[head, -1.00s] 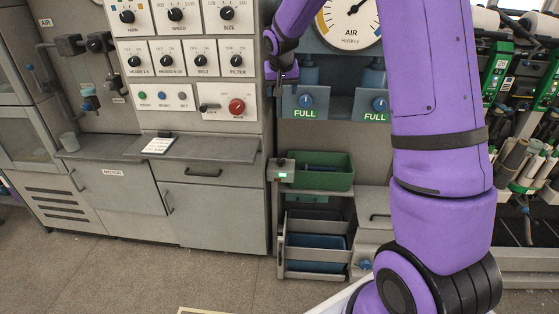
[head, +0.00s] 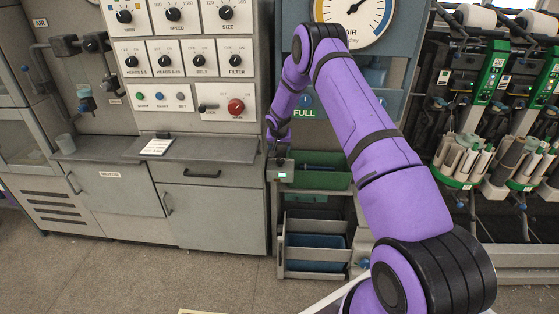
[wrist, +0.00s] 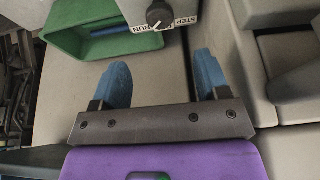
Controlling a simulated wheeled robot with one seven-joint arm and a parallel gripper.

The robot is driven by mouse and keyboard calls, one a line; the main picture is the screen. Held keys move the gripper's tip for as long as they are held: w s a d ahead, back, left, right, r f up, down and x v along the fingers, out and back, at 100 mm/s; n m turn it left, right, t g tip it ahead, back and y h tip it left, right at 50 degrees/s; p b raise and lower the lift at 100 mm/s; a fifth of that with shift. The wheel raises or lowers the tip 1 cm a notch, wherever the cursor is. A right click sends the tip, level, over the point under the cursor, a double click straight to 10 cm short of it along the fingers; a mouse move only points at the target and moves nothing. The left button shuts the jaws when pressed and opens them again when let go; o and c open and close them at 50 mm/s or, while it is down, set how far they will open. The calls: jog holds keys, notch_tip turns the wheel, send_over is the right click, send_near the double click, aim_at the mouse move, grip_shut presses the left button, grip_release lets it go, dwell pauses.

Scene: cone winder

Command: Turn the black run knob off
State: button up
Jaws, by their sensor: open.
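The black run knob (wrist: 159,14) shows at the top edge of the wrist view, on a small grey box. A RUN label is at its left and a STEP label (wrist: 186,20) at its right. A pale mark on the knob faces down in that view; I cannot tell its exact setting. My gripper (wrist: 163,76) is open and empty, its two blue fingers apart, with the knob beyond the fingertips and not touched. In the head view my gripper (head: 279,148) hangs just above the grey box with a green display (head: 283,171); the knob cannot be made out there.
A green bin (head: 322,180) sits beside the box, and it also shows in the wrist view (wrist: 60,40). A grey cabinet with a shelf (head: 215,150) and dial panels stands at the left. Winding units with cones (head: 470,160) stand at the right. The floor in front is clear.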

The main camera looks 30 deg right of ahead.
aim_at(280, 160)
jog(key=x, duration=1.1)
jog(key=shift+c, duration=0.3)
jog(key=shift+r, duration=0.1)
jog(key=c, duration=0.9)
